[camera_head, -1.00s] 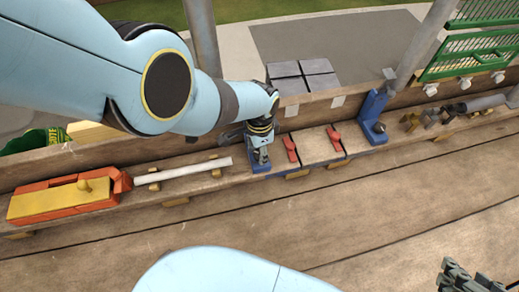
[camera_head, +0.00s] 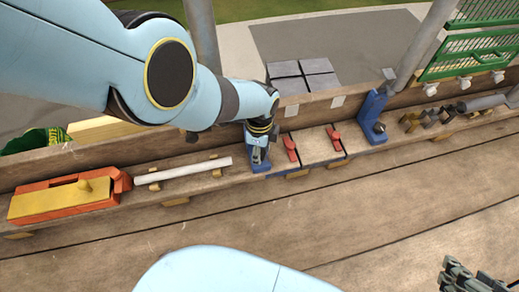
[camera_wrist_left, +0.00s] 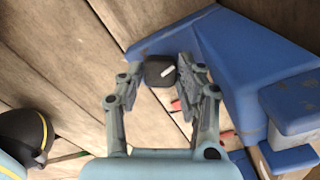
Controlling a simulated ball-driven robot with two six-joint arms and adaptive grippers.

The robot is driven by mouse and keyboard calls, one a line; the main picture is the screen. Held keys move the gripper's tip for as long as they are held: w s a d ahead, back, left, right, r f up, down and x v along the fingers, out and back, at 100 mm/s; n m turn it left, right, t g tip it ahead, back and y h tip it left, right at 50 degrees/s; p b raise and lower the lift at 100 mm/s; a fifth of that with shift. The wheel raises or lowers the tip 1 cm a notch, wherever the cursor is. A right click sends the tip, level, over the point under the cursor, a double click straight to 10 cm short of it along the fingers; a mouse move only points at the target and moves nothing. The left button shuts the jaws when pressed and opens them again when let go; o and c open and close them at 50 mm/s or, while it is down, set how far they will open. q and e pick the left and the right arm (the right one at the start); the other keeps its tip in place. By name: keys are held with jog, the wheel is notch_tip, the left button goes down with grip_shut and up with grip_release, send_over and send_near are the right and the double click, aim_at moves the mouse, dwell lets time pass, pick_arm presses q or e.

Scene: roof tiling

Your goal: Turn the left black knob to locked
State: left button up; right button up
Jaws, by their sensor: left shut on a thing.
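The left black knob (camera_wrist_left: 160,70) shows in the left wrist view on the blue bracket (camera_wrist_left: 240,50), with a small white mark on its top. My left gripper (camera_wrist_left: 162,72) has a finger on each side of the knob and is shut on it. In the head view my left gripper (camera_head: 258,157) points down at the left blue bracket (camera_head: 260,167), and the knob is hidden there. My right gripper (camera_head: 470,280) shows partly at the bottom right corner, away from the knobs; its opening is unclear.
Right of the left bracket are two red handles (camera_head: 290,147) and a second blue bracket (camera_head: 372,110) with a dark knob (camera_head: 379,127). To the left lie a white rod (camera_head: 185,171) and an orange and yellow tool (camera_head: 65,198). Grey tiles (camera_head: 302,75) are behind the ledge.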

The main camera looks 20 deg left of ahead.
dwell(0.4)
pick_arm(q)
jog(key=o, duration=1.1)
jog(key=shift+o, duration=0.2)
jog(key=shift+w, duration=0.1)
jog(key=shift+r, duration=0.1)
jog(key=shift+w+r, duration=0.15)
jog(key=shift+r, duration=0.4)
jog(key=shift+s+a+r, duration=0.1)
jog(key=shift+s+r, duration=0.05)
jog(key=shift+r, duration=1.5)
jog(key=shift+s+r, duration=0.1)
jog(key=shift+r, duration=1.55)
